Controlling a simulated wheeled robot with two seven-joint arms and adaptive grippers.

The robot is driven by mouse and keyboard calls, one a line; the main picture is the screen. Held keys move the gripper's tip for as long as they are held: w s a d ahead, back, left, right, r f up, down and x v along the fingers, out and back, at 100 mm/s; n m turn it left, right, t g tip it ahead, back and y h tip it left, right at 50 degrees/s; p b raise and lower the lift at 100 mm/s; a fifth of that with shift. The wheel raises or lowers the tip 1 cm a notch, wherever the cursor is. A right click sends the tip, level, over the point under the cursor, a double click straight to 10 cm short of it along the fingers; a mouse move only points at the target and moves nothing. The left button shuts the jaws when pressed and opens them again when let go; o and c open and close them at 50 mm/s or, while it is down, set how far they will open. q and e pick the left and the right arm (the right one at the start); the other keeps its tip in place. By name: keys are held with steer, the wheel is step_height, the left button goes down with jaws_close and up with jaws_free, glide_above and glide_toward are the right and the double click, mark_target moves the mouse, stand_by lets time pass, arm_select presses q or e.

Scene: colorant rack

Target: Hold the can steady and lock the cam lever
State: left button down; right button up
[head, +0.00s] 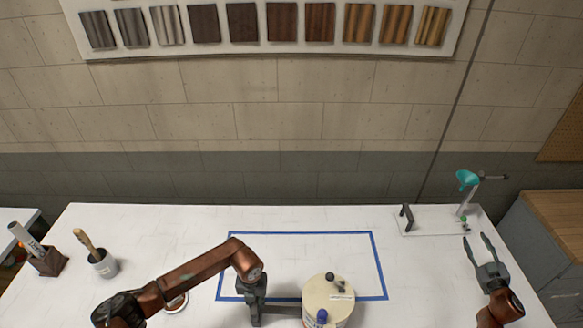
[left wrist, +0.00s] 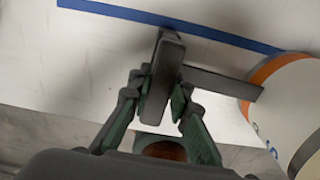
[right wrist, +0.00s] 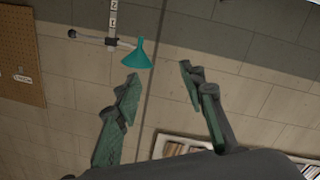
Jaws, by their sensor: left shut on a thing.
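The can (head: 322,290), with a cream top, stands at the table's front, overlapping the blue outline's lower edge; black fittings and a blue cap (head: 322,316) sit on top. The can's orange-and-white side (left wrist: 295,80) shows in the left wrist view. A dark upright grip on a bar (left wrist: 222,82) reaches the can's side. My left gripper (left wrist: 160,98) is shut on this grip, left of the can (head: 254,286). My right gripper (head: 475,238) is open and empty, near the stand at right. A black upright lever-like piece (head: 407,217) is on the stand's plate; I cannot tell if it is the cam lever.
The pale stand plate (head: 432,230) carries a post with a teal funnel (head: 466,179), also in the right wrist view (right wrist: 138,55). A brush in a pot (head: 103,265) and a dark holder (head: 46,262) stand at left. The blue outline's (head: 300,234) inside is mostly clear.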

steer(key=w+a+r+n+y, duration=0.5)
steer(key=a+r+n, duration=0.1)
steer(key=a, duration=0.6)
steer(key=w+a+r+n+y, duration=0.45)
steer(key=a+r+n, duration=0.2)
steer(key=a, duration=0.45)
steer(key=a+r+n+g+y, duration=0.35)
steer(key=a+n, duration=0.25)
steer(key=a, duration=0.5)
steer(key=a+r+n+g+y, duration=0.35)
steer(key=a+n, duration=0.25)
steer(key=a, duration=0.5)
steer(key=s+a+n+g+h, duration=0.2)
steer(key=s+a+n+g, duration=0.4)
steer(key=a, duration=0.4)
steer(key=s+a+n+g+h, duration=0.2)
steer(key=s+a+n+g, duration=0.2)
steer(key=s+a+n, duration=0.4)
steer(key=n+h, duration=1.1)
glide_above(330, 274)
steer(key=shift+m+y, duration=0.25)
steer(key=f, duration=0.7)
steer(key=shift+w+a+f, duration=0.1)
steer(key=shift+a+f, duration=0.2)
steer(key=shift+d+f, duration=0.15)
steer(key=shift+d, duration=0.15)
steer(key=shift+d+f, duration=0.1)
steer(key=shift+f, duration=0.1)
step_height(330, 274, down, 10)
steer(key=shift+r, duration=0.15)
